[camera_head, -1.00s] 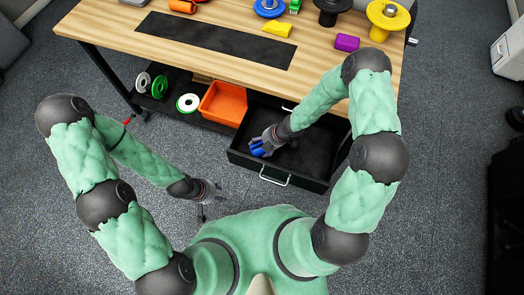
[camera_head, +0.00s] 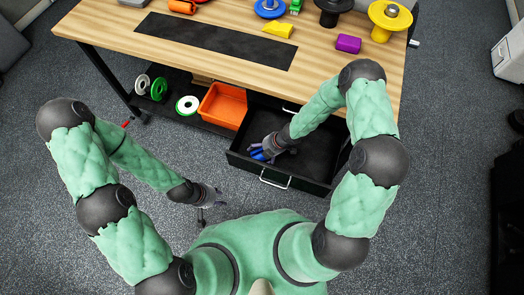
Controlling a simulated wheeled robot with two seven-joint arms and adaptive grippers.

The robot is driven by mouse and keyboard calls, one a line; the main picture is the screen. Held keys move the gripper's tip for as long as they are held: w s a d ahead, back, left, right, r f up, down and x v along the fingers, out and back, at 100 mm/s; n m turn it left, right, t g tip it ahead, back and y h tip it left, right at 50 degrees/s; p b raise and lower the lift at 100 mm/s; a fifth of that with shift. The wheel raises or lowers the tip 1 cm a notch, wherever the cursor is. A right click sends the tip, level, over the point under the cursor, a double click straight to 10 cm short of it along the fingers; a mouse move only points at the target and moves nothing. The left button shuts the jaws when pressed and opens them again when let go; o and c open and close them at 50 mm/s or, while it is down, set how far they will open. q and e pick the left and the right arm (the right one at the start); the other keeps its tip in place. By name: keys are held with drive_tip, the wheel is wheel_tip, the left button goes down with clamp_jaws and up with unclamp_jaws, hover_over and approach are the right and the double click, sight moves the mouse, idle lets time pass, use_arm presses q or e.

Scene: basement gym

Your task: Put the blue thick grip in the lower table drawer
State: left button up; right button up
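The blue thick grip (camera_head: 259,155) is in the open lower table drawer (camera_head: 305,180), near its left front corner. It is small and partly hidden by my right gripper (camera_head: 264,151), which reaches down into the drawer from the upper right. My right fingertips are at the grip, but whether they still press on it is too small to tell. The drawer is pulled out under the table, with a metal handle on its front. My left gripper (camera_head: 217,196) is empty and open above the floor, left of the drawer and apart from it.
The wooden table (camera_head: 110,25) holds a yellow wedge (camera_head: 279,29), a purple block (camera_head: 348,43) and several weights. An orange bin (camera_head: 223,105) and small plates (camera_head: 187,105) sit on the lower shelf left of the drawer. The drawer's right part is bare.

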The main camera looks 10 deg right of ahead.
drive_tip(key=shift+r, duration=0.1)
drive_tip(key=shift+r, duration=0.25)
drive_tip(key=p+v, duration=0.6)
drive_tip(key=v, duration=0.5)
drive_tip(key=shift+d+r+p, duration=0.25)
drive_tip(key=shift+d+p, duration=0.05)
